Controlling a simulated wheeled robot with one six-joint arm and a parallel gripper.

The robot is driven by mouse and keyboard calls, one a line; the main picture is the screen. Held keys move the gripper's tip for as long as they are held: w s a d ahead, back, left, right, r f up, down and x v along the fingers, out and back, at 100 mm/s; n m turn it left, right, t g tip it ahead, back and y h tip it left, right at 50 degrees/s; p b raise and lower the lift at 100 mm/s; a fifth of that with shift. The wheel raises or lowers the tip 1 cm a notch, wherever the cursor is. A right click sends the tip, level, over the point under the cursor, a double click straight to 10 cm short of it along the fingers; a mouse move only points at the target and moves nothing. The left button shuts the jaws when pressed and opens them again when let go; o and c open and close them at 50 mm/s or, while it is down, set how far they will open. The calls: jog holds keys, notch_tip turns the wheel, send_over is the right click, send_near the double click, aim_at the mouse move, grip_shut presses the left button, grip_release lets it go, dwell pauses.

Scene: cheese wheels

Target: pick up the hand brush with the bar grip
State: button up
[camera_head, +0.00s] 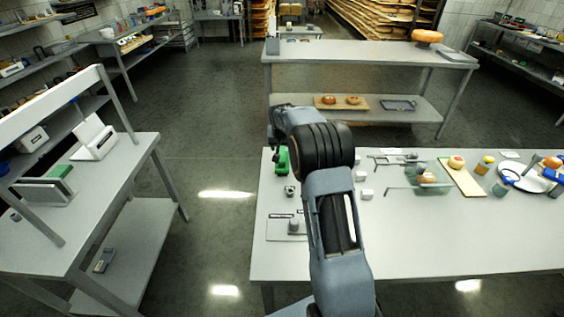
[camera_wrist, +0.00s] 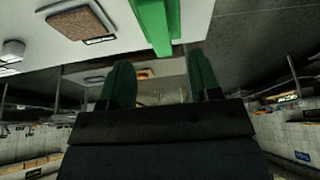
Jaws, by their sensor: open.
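A green object (camera_head: 282,161), which looks like the hand brush, lies at the far left corner of the worktable. In the wrist view the green object (camera_wrist: 155,20) shows as a long bar at the top, cut off by the picture edge. I cannot make out its bristles. My gripper (camera_wrist: 162,75) is open, with two dark green fingers apart and nothing between them. The green bar is beyond the fingertips and apart from them. In the head view my arm hides the gripper.
The worktable (camera_head: 430,245) also holds small white blocks (camera_head: 367,193), a wooden board (camera_head: 461,180) and a white plate (camera_head: 529,178). A brown-topped block (camera_wrist: 82,20) is near the green bar in the wrist view.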

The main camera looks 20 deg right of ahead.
aim_at(282, 153)
jog(key=shift+p+x, duration=0.95)
jog(key=shift+x, duration=2.5)
jog(key=shift+f, duration=0.1)
jog(key=shift+f+b, duration=0.15)
jog(key=shift+b, duration=0.15)
grip_shut()
jog(key=shift+r+p, duration=0.25)
jog(key=shift+p, duration=0.05)
jog(key=shift+r, duration=0.2)
notch_tip(282, 153, up, 3)
jog(key=shift+f+b, duration=0.25)
jog(key=shift+b, duration=0.1)
jog(key=s+r+b, duration=0.1)
jog(key=s+r, duration=0.1)
jog(key=s+a+r, duration=0.1)
jog(key=s+r, duration=0.1)
jog(key=r, duration=0.1)
jog(key=shift+s+r+b, duration=0.2)
jog(key=shift+s+b, duration=0.05)
jog(key=shift+b, duration=0.1)
jog(key=s+a+r+b, duration=0.2)
jog(key=s+r, duration=0.2)
jog(key=s, duration=0.5)
jog(key=shift+r, duration=0.3)
